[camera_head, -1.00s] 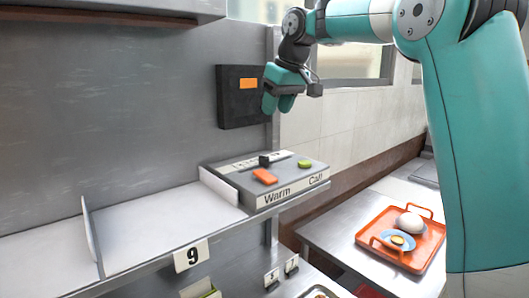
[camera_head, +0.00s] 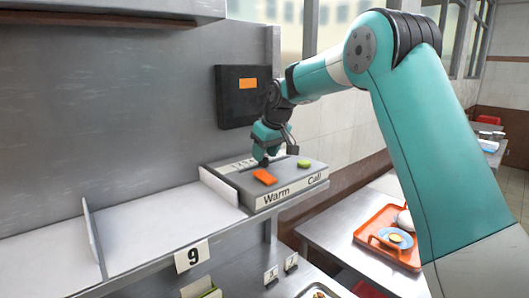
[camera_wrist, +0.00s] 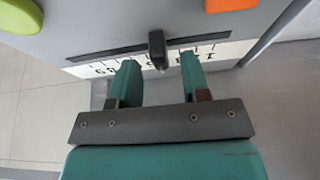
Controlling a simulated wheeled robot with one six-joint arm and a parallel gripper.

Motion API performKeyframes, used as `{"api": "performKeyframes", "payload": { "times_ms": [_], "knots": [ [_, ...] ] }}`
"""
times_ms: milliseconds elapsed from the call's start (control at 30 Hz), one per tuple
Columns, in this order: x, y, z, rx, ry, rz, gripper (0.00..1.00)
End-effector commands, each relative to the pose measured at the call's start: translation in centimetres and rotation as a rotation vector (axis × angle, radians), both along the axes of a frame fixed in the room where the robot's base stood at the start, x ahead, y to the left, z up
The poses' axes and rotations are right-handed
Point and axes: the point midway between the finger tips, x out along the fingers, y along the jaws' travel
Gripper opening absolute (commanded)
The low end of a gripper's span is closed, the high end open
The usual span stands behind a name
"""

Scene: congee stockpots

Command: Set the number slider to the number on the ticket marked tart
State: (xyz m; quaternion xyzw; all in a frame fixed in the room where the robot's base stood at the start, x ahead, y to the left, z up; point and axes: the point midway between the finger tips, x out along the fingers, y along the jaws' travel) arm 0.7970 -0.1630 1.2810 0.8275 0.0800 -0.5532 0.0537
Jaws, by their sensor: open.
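The number slider is on a grey control box (camera_head: 225,181) on the shelf. In the wrist view its black knob (camera_wrist: 157,49) stands in a dark slot above a white number scale (camera_wrist: 100,67), which appears upside down. My gripper (camera_wrist: 160,72) is open, with its two teal fingers on either side of the knob and no clear contact. In the head view my gripper (camera_head: 265,158) is low over the back of the box and hides the knob and part of the scale. No ticket marked tart can be read in these frames.
The box has an orange Warm button (camera_head: 264,177) and a green Call button (camera_head: 304,164). A black panel with an orange label (camera_head: 248,84) hangs behind. A 9 card (camera_head: 192,256) is on the shelf edge. An orange tray (camera_head: 361,238) sits at lower right.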

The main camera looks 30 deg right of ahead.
Motion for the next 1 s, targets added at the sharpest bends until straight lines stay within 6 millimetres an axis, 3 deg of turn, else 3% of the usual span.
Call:
{"api": "performKeyframes", "payload": {
  "times_ms": [167,433,467,633,867,1000],
  "knots": [
    [0.5,0.1,-1.1,0.000,0.000,0.000,0.43],
    [0.5,0.1,-1.3,0.000,0.000,0.000,0.43],
    [0.5,0.1,-1.3,0.000,0.000,0.000,0.40],
    [0.5,0.1,-1.3,0.000,0.000,0.000,0.01],
    [0.6,-0.3,-1.2,0.000,0.000,-0.002,0.00],
    [1.1,-3.1,-1.0,0.000,0.000,-0.006,0.00]
  ]
}}
